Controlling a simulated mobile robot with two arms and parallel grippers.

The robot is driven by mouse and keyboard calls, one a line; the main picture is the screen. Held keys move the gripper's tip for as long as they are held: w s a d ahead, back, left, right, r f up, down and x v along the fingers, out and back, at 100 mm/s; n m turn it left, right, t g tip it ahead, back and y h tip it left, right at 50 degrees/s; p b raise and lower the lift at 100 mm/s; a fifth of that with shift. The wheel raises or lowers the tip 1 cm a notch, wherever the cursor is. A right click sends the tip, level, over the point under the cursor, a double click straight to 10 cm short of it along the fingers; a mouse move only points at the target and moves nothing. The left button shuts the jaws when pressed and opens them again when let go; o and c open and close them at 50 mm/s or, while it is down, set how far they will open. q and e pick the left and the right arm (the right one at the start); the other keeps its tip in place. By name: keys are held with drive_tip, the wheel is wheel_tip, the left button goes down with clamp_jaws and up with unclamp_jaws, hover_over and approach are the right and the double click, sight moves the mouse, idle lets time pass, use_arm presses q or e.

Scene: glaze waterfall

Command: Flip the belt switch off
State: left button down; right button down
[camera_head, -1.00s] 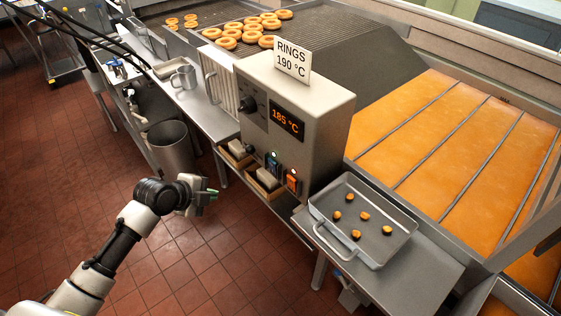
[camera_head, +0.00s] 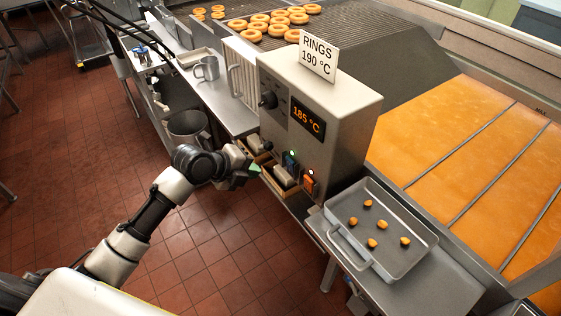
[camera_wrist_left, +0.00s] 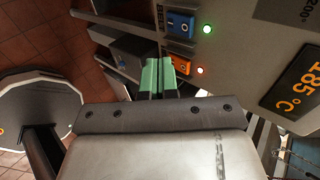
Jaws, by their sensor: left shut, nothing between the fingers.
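The control box (camera_head: 345,118) carries a display reading 185 °C and two rocker switches low on its front. One switch is blue (camera_head: 290,160) with a green lamp beside it. The other is orange (camera_head: 309,182) with a red lamp. My right gripper is not in view.
Wooden trays with pale blocks (camera_head: 283,178) sit below the switches. A metal tray (camera_head: 385,262) with several small browned pieces stands on the right side table. Rings lie on the conveyor (camera_head: 375,40) behind the box. Orange oil (camera_head: 450,155) lies to the right.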

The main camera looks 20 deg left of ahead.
sight(289, 160)
use_arm(q)
drive_tip(key=w+d+f+p, duration=0.1)
drive_tip(key=w, duration=0.1)
drive_tip(key=w+d+f+p, duration=0.1)
drive_tip(key=w+d, duration=0.1)
drive_tip(key=w+d+f+p, duration=0.1)
drive_tip(key=w+d, duration=0.1)
drive_tip(key=shift+w+f, duration=0.1)
drive_tip(key=shift+w, duration=0.05)
drive_tip(key=shift+w+d+f, duration=0.1)
drive_tip(key=shift+w+d, duration=0.1)
drive_tip(key=shift+w, duration=0.1)
drive_tip(key=shift+w+d, duration=0.1)
drive_tip(key=shift+d, duration=0.15)
drive_tip(key=shift+w, duration=0.1)
drive_tip(key=shift+r+p, duration=0.7)
drive_tip(key=shift+r, duration=0.25)
